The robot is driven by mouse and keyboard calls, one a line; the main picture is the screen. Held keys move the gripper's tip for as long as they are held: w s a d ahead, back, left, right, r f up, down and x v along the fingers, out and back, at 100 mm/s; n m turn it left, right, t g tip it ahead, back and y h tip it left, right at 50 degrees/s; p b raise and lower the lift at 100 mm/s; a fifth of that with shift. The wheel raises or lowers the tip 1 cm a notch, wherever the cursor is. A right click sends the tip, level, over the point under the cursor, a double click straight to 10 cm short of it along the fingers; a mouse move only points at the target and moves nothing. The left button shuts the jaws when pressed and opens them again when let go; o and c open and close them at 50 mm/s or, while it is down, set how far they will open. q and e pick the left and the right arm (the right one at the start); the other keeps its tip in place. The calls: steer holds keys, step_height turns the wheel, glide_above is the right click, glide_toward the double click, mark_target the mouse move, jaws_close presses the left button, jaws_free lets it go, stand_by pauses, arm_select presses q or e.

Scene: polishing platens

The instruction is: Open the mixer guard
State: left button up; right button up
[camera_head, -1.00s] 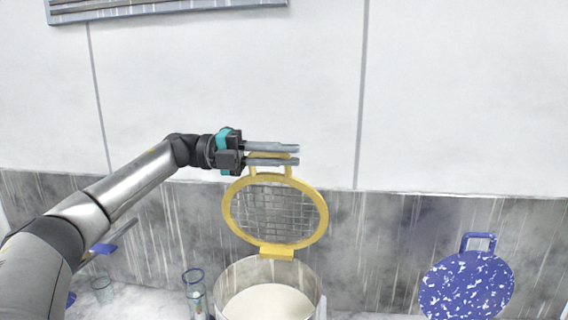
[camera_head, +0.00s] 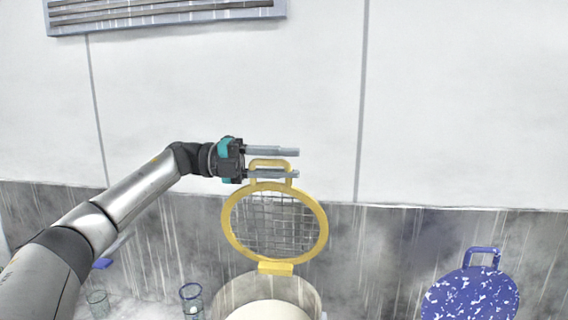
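The mixer guard (camera_head: 232,232) is a yellow ring with a wire mesh and a yellow handle (camera_head: 270,163) on top. It stands raised, close to upright, on a yellow hinge block at the rim of the round mixer bowl (camera_head: 230,292), which holds a pale cream content (camera_head: 270,311). My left gripper (camera_head: 297,163) is at the guard's handle, its two grey fingers apart, one above the handle and the lower one across it. I cannot tell whether the lower finger touches it. My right gripper is not in view.
A blue, white-speckled round lid with a handle (camera_head: 470,296) stands at the right. Glass beakers (camera_head: 192,300) (camera_head: 97,303) stand left of the bowl. A grey wall band and white panels rise behind. A louvred vent (camera_head: 165,12) is at the top left.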

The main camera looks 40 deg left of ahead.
mark_target(255, 163)
arm_select(q)
steer(key=shift+o, duration=0.4)
steer(key=shift+a, duration=0.1)
steer(key=shift+s+a, duration=0.2)
steer(key=shift+a, duration=0.05)
steer(key=b+v, duration=0.1)
steer(key=v, duration=0.3)
steer(key=shift+s+a+f+b, duration=0.1)
steer(key=shift+s+a+b, duration=0.1)
steer(key=shift+a+b, duration=0.15)
steer(key=p+v, duration=0.1)
steer(key=v, duration=0.8)
steer(key=shift+a+p, duration=0.25)
steer(key=shift+p, duration=0.05)
steer(key=shift+s, duration=0.15)
